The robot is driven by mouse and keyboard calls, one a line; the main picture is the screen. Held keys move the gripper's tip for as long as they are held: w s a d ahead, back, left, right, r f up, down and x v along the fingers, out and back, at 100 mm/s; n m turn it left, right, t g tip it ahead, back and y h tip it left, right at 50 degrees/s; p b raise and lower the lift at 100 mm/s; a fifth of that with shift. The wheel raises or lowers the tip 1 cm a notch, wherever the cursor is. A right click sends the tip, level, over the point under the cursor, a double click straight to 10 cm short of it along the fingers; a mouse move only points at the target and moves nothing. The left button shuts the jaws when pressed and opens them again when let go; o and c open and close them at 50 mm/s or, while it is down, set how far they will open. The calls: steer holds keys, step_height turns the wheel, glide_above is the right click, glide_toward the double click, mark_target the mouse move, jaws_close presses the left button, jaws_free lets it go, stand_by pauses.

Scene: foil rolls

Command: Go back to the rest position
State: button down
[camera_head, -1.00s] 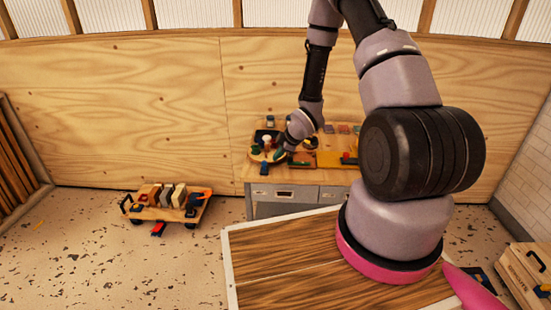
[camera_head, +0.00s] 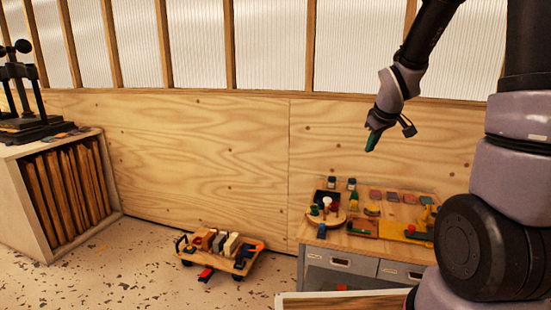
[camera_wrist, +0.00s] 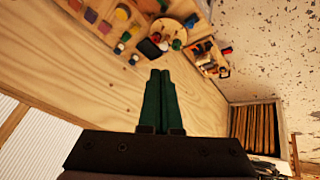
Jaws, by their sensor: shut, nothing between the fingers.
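My gripper (camera_head: 372,141) is raised in the air, above and in front of the work table (camera_head: 345,262), against the plywood wall. Its green fingers point down in the head view. In the wrist view my gripper (camera_wrist: 160,75) shows its two fingers side by side and touching, with nothing between them. It is clear of the table and of everything on it.
The table holds a round wooden tray (camera_head: 312,219) and several small coloured items. A wooden cart (camera_head: 249,262) with blocks stands on the floor to its left. A shelf unit (camera_head: 28,200) with a black press (camera_head: 22,95) stands at far left.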

steer(key=s+a+r+m+y, duration=0.1)
steer(key=s+r+m, duration=0.3)
steer(key=s+r, duration=0.4)
steer(key=s+a+r+m+y, duration=0.1)
steer(key=s+a+r+m, duration=0.2)
steer(key=s, duration=1.2)
step_height(320, 180, up, 5)
steer(key=shift+s+r+m, duration=0.1)
steer(key=shift+s+m, duration=0.05)
steer(key=shift+m, duration=1.05)
steer(key=shift+t, duration=0.3)
